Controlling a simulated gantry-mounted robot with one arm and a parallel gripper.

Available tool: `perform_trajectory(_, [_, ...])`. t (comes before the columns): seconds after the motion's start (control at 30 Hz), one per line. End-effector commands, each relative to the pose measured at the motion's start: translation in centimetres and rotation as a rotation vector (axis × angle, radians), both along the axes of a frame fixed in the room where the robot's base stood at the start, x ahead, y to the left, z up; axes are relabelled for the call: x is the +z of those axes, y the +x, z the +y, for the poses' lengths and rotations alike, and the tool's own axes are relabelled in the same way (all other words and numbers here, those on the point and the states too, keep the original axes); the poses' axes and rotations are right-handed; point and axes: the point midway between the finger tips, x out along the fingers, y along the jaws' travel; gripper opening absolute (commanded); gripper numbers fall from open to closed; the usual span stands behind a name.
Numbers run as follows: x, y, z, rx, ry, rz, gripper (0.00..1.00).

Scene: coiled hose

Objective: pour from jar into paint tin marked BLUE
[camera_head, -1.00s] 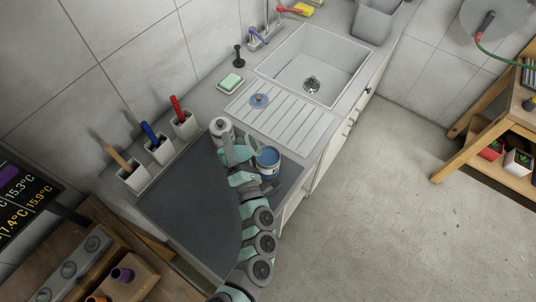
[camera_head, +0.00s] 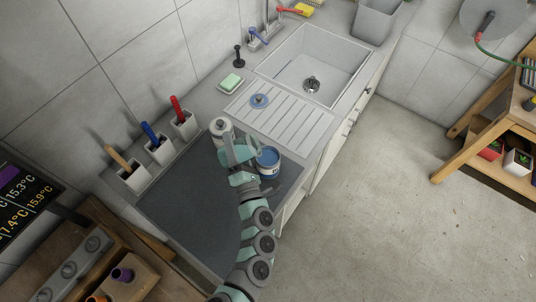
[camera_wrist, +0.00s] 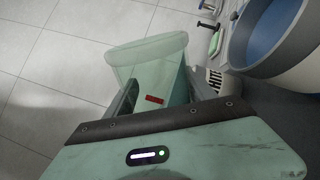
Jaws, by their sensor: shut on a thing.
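My gripper (camera_wrist: 155,100) is shut on a clear, pale green jar (camera_wrist: 148,62), which fills the middle of the wrist view. A small red mark shows between the fingers. I cannot tell how much is in the jar. A paint tin with a blue top (camera_head: 268,158) and a blue and white label stands on the dark worktop, just right of my gripper in the head view. It also shows large at the upper right of the wrist view (camera_wrist: 285,35), apart from the jar. Its label is too small to read.
A pale tin or pot (camera_head: 221,127) stands close behind my gripper on the left. Holders with orange, blue and red handled tools (camera_head: 158,148) line the wall. The sink (camera_head: 312,65) and its ribbed drainer (camera_head: 285,120) lie beyond. The left of the dark worktop (camera_head: 190,205) is clear.

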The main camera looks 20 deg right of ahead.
Motion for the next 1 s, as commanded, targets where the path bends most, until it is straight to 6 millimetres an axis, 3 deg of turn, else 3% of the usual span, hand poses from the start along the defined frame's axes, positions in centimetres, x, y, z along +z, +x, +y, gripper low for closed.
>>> perform_trajectory(1.0, [0.56,-0.02,-0.12,0.0,0.061,-0.013,0.01])
